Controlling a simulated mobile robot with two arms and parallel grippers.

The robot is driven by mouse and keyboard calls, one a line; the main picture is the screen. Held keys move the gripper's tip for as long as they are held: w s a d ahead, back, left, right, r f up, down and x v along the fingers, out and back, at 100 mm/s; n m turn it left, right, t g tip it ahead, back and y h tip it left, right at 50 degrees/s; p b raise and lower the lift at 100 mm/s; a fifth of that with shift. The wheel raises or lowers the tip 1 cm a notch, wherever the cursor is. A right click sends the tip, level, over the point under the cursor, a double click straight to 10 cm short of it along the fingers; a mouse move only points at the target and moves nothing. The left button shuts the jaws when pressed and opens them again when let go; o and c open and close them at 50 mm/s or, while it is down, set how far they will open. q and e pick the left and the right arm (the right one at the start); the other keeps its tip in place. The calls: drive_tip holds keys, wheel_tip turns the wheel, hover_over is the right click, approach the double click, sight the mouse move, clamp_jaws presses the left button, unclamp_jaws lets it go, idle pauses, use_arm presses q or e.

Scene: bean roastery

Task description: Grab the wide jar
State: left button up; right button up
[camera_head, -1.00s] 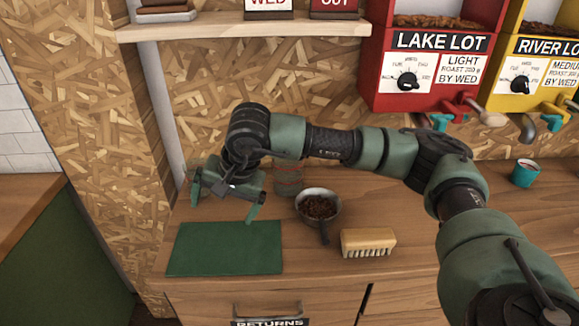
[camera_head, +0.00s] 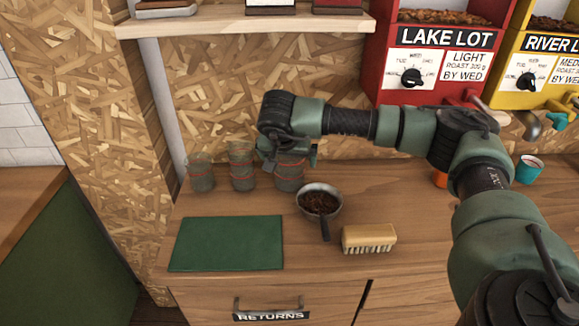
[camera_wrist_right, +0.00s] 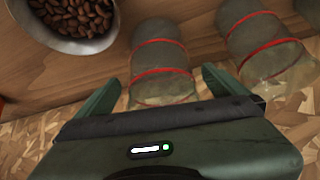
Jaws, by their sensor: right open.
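Three clear jars with red bands and grey lower parts stand in a row at the back of the counter: a left jar (camera_head: 201,178), a middle jar (camera_head: 241,172) and a right jar (camera_head: 289,179). The right jar looks a little the widest, so I take it as the wide jar. My right gripper (camera_head: 288,155) is open at its top, hiding part of it. In the right wrist view, the wide jar (camera_wrist_right: 160,58) lies between the open fingers (camera_wrist_right: 164,84), with no clear contact. The middle jar (camera_wrist_right: 265,40) is beside it. My left gripper is out of view.
A metal bowl of beans (camera_head: 319,201) with a dark handle stands just right and front of the jars. A brush (camera_head: 368,239) and a green mat (camera_head: 226,243) lie nearer the front. A shelf (camera_head: 245,23) overhangs behind. A teal cup (camera_head: 527,169) is far right.

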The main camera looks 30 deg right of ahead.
drive_tip(key=shift+f, duration=0.15)
drive_tip(key=shift+c, duration=0.3)
drive_tip(key=c, duration=1.5)
